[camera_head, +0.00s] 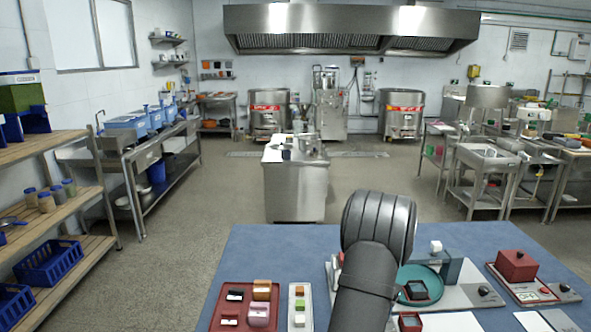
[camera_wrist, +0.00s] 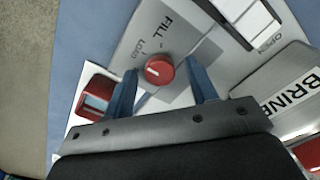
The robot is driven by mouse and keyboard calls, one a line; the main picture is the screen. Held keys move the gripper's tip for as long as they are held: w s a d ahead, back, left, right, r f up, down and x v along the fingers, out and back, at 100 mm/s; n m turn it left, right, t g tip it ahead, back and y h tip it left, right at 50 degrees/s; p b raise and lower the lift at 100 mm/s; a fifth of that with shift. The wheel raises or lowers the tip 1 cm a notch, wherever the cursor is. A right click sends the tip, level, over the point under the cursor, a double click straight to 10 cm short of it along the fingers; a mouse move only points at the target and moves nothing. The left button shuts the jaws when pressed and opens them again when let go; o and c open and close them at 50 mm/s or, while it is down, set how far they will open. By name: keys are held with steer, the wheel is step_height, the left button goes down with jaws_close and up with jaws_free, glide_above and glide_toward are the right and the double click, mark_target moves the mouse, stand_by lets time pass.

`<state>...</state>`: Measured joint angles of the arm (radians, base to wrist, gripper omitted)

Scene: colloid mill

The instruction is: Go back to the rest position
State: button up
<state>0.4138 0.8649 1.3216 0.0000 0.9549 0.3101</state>
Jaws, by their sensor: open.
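My gripper (camera_wrist: 161,68) is in the wrist view, with its two blue fingers apart. A red knob (camera_wrist: 159,70) with a white pointer line sits between the fingers, with a gap visible on each side. The knob is on a grey panel (camera_wrist: 190,30) marked "FILL" and another word that is hard to read. I cannot tell how high the fingertips are above the panel. In the head view my dark arm reaches over the blue table (camera_head: 255,250), and my gripper is hidden behind it.
In the wrist view, a "BRINE" plate (camera_wrist: 295,92) lies right and a red-framed block (camera_wrist: 93,104) left. In the head view, a red tray (camera_head: 238,288) and a narrow white tray (camera_head: 299,318) lie left of my arm; a teal plate (camera_head: 432,279) and a red box (camera_head: 516,265) lie right.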

steer(key=m, duration=0.7)
steer(key=shift+m, duration=0.4)
steer(key=shift+r+m, duration=0.1)
steer(key=shift+m, duration=0.2)
steer(key=shift+r, duration=1.2)
step_height(320, 180, down, 3)
steer(key=shift+r, duration=0.1)
steer(key=shift+r+n, duration=0.1)
steer(key=shift+n, duration=0.5)
steer(key=n, duration=0.8)
